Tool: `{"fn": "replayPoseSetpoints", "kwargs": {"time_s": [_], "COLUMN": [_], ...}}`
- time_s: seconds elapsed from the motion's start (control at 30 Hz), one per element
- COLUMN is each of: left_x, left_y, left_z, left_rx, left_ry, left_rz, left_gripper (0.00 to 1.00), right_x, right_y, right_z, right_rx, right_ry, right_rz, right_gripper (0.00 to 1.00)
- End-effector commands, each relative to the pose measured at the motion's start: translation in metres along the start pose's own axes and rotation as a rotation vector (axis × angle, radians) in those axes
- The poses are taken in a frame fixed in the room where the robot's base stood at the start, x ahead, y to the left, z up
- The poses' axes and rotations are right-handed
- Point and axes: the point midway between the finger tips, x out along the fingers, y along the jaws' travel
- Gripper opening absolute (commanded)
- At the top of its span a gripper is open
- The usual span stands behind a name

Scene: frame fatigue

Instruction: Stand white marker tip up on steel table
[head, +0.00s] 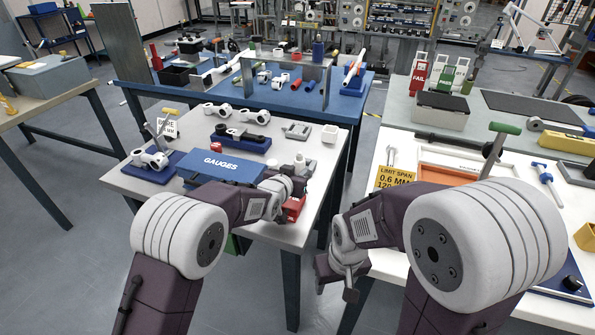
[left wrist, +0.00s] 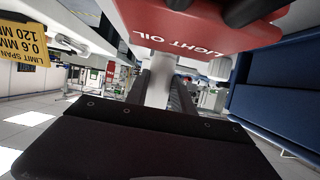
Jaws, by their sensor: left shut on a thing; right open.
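My left gripper (head: 289,188) is at the right side of the pale-topped table (head: 312,152), beside a red item. In the left wrist view my left gripper (left wrist: 160,92) is shut on a pale, roundish thing, which looks like the white marker (left wrist: 159,84). Its tip and lower end are hidden, so I cannot tell which way it points. In the head view the marker is not clearly seen behind my wrist. My right gripper (head: 338,280) is open and empty, low between the two front tables.
A red LIGHT OIL container (left wrist: 205,28) is close to my left gripper. A blue GAUGES box (head: 222,166) fills the near part of the table. A white cup (head: 329,134) stands near its right edge. A yellow LIMIT SPAN sign (head: 394,178) is on the right table.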

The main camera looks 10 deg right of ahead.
Motion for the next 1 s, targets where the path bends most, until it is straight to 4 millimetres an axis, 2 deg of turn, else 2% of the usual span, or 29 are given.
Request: {"fn": "replayPoseSetpoints", "kwargs": {"time_s": [0.47,0.97,1.0], "left_x": [0.0000,0.0037,0.0035], "left_y": [0.0000,0.0000,0.0000], "left_z": [-0.0005,0.0086,0.0081], "left_rx": [0.000,0.000,0.000], "left_ry": [0.001,0.001,0.001], "left_rz": [0.000,0.000,0.000], "left_gripper": [0.00,0.00,0.35], "right_x": [-0.0002,0.0079,0.0074], "right_y": [0.0000,0.0002,0.0001], "right_z": [-0.0001,0.0008,0.0007], "right_rx": [0.000,0.000,0.000], "right_ry": [0.000,0.000,0.000], "right_rz": [0.000,0.000,0.000], "right_gripper": [0.57,0.57,0.57]}}
